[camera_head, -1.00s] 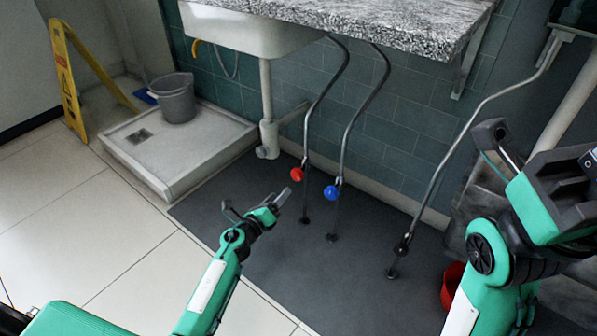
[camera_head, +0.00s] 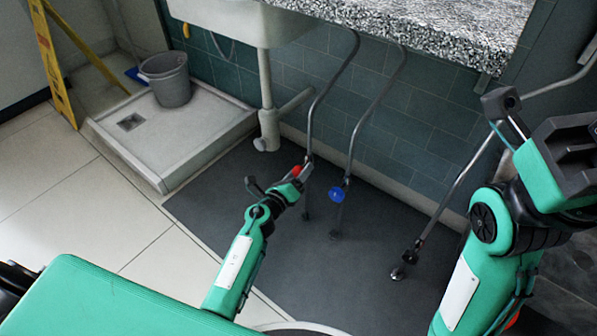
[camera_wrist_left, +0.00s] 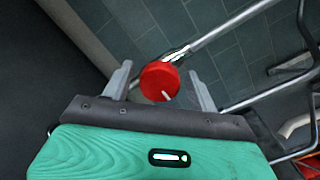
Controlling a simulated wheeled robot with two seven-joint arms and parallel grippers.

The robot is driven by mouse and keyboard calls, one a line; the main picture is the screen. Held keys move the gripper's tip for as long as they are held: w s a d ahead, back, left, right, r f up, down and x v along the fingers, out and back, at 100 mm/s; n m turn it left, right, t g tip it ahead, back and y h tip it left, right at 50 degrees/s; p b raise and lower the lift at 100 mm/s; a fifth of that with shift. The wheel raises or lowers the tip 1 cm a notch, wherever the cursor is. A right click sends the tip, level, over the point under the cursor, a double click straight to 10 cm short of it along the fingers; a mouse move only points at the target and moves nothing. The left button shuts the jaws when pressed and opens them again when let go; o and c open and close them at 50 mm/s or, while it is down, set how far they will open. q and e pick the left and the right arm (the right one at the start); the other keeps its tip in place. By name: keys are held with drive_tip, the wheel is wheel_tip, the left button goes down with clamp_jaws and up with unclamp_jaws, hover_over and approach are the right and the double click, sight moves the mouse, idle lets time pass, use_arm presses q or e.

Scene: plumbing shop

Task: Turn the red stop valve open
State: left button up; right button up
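The red stop valve (camera_head: 297,170) sits on the left of two thin metal pipes under the counter. In the head view my left gripper (camera_head: 303,172) is right at it and partly hides it. In the left wrist view the round red knob (camera_wrist_left: 160,81), with a pale mark on its face, lies between the two fingers of my left gripper (camera_wrist_left: 160,85). The fingers are spread, with a gap on both sides of the knob. My right arm shows at the right, but its fingertips cannot be made out.
A blue valve (camera_head: 337,194) is close on the right pipe. Another pipe (camera_head: 404,262) reaches the floor farther right. The stone counter (camera_head: 420,30) and white sink (camera_head: 235,22) hang above.

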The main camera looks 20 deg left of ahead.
use_arm(q)
drive_tip(key=c, duration=0.8)
